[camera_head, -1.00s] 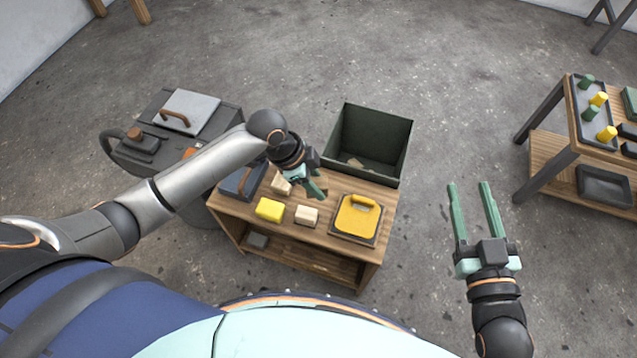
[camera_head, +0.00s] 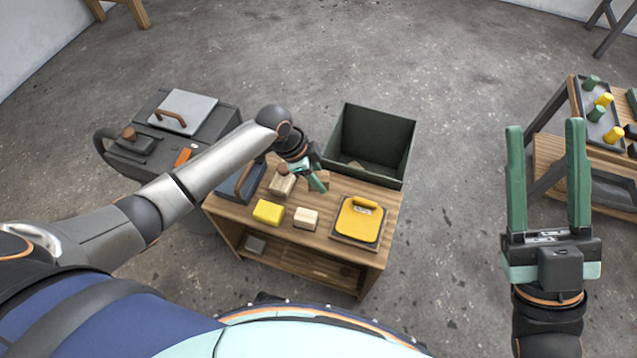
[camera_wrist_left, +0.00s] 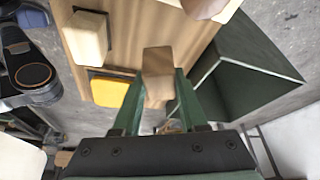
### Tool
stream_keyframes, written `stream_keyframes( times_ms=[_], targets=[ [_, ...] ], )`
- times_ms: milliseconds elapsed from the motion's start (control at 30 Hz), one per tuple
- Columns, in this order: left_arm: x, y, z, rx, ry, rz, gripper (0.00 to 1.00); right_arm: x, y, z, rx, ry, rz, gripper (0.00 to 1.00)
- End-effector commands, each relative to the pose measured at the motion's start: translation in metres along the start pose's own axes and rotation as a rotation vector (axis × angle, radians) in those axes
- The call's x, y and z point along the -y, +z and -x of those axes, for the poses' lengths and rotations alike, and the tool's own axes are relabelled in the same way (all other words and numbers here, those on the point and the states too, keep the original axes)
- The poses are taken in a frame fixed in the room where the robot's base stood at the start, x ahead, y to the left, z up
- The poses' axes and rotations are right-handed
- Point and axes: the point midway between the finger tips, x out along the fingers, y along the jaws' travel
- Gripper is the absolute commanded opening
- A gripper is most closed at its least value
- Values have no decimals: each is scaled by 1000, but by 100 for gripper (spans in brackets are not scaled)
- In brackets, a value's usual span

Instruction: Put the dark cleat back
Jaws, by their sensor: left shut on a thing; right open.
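A brown wooden block, which looks like the dark cleat (camera_wrist_left: 158,62), sits between the fingers of my left gripper (camera_wrist_left: 161,76) in the left wrist view. My left gripper (camera_head: 318,182) is shut on it over the back of the wooden bench (camera_head: 290,242), near the green bin (camera_head: 392,165). In the head view the gripper and arm partly cover the block. I cannot tell whether it touches the bench top. My right gripper (camera_head: 546,128) is open and empty, above the floor at the right.
A yellow block (camera_head: 268,212), pale blocks (camera_head: 305,218) and a yellow-topped pad (camera_head: 358,220) stand on the bench. A dark blue box (camera_head: 240,180) is at its left end. A grey machine (camera_head: 150,160) stands left. A table with pegs (camera_head: 603,115) is at the far right.

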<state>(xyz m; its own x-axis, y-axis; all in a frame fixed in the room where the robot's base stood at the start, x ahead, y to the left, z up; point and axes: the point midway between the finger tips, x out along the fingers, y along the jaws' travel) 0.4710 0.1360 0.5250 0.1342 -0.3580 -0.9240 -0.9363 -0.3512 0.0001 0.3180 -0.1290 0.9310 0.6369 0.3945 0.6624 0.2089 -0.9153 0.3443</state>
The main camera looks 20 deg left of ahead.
Motion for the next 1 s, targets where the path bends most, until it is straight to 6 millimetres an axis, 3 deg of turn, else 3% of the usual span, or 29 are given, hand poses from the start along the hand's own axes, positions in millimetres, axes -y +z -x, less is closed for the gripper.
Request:
stream_keyframes(
  times_ms=[67, 233, 633, 667, 900, 1000],
  targets=[
    [3, 1, -5, -1, -1, 0, 0, 0, -13, 0, -56, -5, 17, 50],
    [3, 13, -32, -1, 1, 1, 0, 7, -5, 10, -69, -9, -2, 50],
    [3, 14, -35, -1, -1, -1, 0, 7, -4, 10, -65, -8, -8, 50],
    [3, 14, -34, -1, -1, -1, 44, 7, -5, 10, -65, -8, -8, 50],
    [3, 14, -34, 0, -1, -1, 71, 7, -5, 9, -64, -8, -9, 50],
    [3, 14, -34, 0, -1, 0, 72, 7, -5, 9, -64, -8, -8, 50]
  ],
)
